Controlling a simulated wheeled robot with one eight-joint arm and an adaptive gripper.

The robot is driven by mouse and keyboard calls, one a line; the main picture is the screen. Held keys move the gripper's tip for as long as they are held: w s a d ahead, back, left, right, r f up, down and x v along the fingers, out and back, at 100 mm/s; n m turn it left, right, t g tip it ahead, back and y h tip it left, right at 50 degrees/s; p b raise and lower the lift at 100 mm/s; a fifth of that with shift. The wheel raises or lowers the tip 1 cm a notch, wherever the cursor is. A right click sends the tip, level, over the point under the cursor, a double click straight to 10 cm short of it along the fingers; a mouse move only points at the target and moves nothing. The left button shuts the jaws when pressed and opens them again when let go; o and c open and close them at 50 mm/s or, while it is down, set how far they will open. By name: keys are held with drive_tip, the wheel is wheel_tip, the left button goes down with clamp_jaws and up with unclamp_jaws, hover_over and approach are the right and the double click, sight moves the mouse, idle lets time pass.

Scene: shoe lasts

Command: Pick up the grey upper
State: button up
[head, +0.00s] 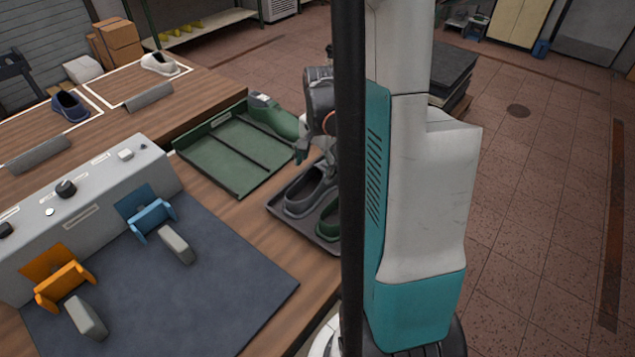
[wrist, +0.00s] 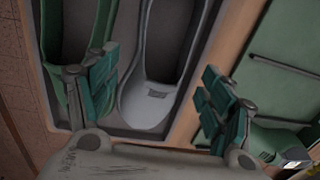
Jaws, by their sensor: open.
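The grey upper (head: 303,192) sits in a dark grey tray (head: 285,218) at the table's edge, partly behind a black post in the head view. In the wrist view the grey upper (wrist: 157,91) lies between my fingers, its pale inside facing the camera. A green upper (head: 328,226) is beside it; in the wrist view this green upper (wrist: 72,60) is on the left. My gripper (head: 312,155) is open and empty over the tray. Contact cannot be told.
A green tray (head: 222,160) with a green shoe-shaped piece (head: 272,117) stands just beyond. A dark mat (head: 190,290) and a grey console with blue and orange holders (head: 150,215) are left. A blue shoe (head: 70,106) and a white shoe (head: 160,63) stand farther back.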

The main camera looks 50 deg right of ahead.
drive_tip(key=f+b, duration=0.1)
drive_tip(key=f, duration=0.1)
drive_tip(key=f+b, duration=0.1)
drive_tip(key=f, duration=0.2)
drive_tip(key=w+f+b, duration=0.1)
drive_tip(key=f, duration=0.2)
drive_tip(key=shift+a+f, duration=0.1)
drive_tip(key=shift+a, duration=0.25)
drive_tip(key=shift+c, duration=0.6)
drive_tip(key=c, duration=0.8)
